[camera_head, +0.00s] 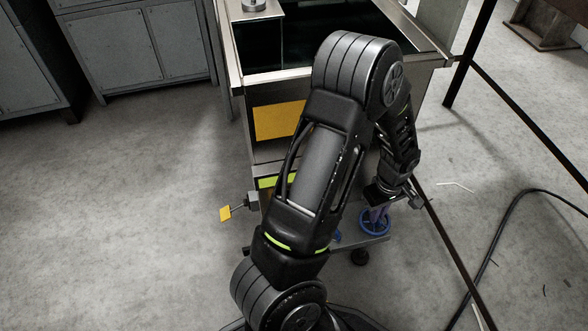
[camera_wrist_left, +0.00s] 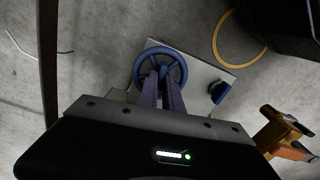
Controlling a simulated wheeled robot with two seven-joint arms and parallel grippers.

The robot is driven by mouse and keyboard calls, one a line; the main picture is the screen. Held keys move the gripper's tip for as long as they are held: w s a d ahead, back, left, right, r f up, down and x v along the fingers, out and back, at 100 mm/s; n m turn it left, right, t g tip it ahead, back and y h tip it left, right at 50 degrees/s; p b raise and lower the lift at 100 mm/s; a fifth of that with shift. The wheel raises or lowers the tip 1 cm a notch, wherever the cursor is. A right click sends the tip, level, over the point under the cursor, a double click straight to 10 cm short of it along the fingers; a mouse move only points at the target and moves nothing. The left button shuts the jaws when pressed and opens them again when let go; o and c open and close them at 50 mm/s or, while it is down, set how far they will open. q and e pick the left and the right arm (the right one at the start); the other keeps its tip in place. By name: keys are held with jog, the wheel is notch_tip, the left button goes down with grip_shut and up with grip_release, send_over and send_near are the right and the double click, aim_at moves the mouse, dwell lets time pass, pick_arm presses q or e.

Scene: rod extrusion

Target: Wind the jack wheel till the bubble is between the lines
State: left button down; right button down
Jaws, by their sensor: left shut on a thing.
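The blue jack wheel (camera_head: 375,221) is low at the machine's right foot, below my left forearm. It also shows in the left wrist view (camera_wrist_left: 182,66) as a spoked ring over a pale plate (camera_wrist_left: 205,65). My left gripper (camera_head: 378,208) points down at the wheel. In the left wrist view its two purple fingers (camera_wrist_left: 160,76) reach over the wheel's near rim to its middle and are shut on the wheel. The fingers hide part of the hub. I cannot make out a bubble or its lines in either view. My right gripper is not in view.
The machine (camera_head: 262,78) with a dark tank top stands ahead, partly hidden by my left arm. A black cable (camera_head: 498,235) and thin dark bars cross the right side. Open floor (camera_head: 150,220) lies left.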

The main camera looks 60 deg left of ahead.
pick_arm(q)
jog(key=shift+r+n+p, duration=0.1)
jog(key=shift+n+p, duration=0.2)
jog(key=shift+n, duration=0.8)
jog(key=shift+n+p, duration=0.5)
jog(key=shift+n, duration=0.5)
jog(key=shift+n+p, duration=0.6)
jog(key=shift+n, duration=0.1)
